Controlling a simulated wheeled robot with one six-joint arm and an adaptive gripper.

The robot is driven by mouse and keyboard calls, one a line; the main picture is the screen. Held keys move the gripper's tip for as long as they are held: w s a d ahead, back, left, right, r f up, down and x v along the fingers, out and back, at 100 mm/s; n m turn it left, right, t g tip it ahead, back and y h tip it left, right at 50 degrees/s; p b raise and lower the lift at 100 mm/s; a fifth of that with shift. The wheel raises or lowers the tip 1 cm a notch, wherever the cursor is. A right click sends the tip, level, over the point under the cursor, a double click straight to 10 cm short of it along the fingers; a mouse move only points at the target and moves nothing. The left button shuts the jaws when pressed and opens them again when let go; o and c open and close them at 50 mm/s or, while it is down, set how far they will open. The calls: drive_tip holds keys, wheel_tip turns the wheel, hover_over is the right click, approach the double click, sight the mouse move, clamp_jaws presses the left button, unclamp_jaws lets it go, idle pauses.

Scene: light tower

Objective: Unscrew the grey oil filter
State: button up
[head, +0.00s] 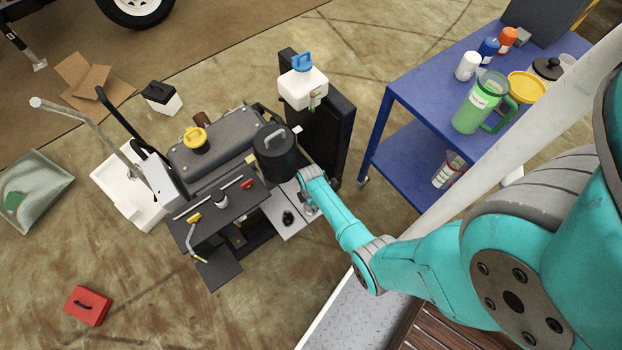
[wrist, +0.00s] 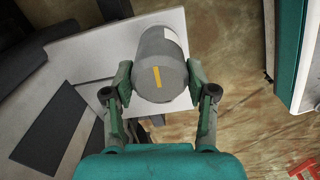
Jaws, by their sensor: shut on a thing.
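The grey oil filter (wrist: 166,52) is a grey cylinder with a yellow stripe on its near end, in the upper middle of the wrist view. My gripper (wrist: 158,78) is shut on it, with one green finger pad against each side. A pale plate lies behind the filter. In the head view my gripper (head: 312,202) is low at the right side of the engine (head: 215,148); the filter there is hidden or too small to make out.
A black canister (head: 275,155) with a handle stands just above my gripper. A white tank with a blue cap (head: 303,88) sits on the dark radiator behind. A blue cart (head: 418,78) with a green jug (head: 478,105) stands to the right.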

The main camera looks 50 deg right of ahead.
drive_tip(key=n, duration=0.3)
drive_tip(key=shift+d, duration=0.1)
drive_tip(key=shift+n, duration=0.3)
drive_tip(key=n, duration=0.4)
drive_tip(key=shift+n, duration=0.5)
drive_tip(key=n, duration=0.5)
drive_tip(key=o, duration=1.4)
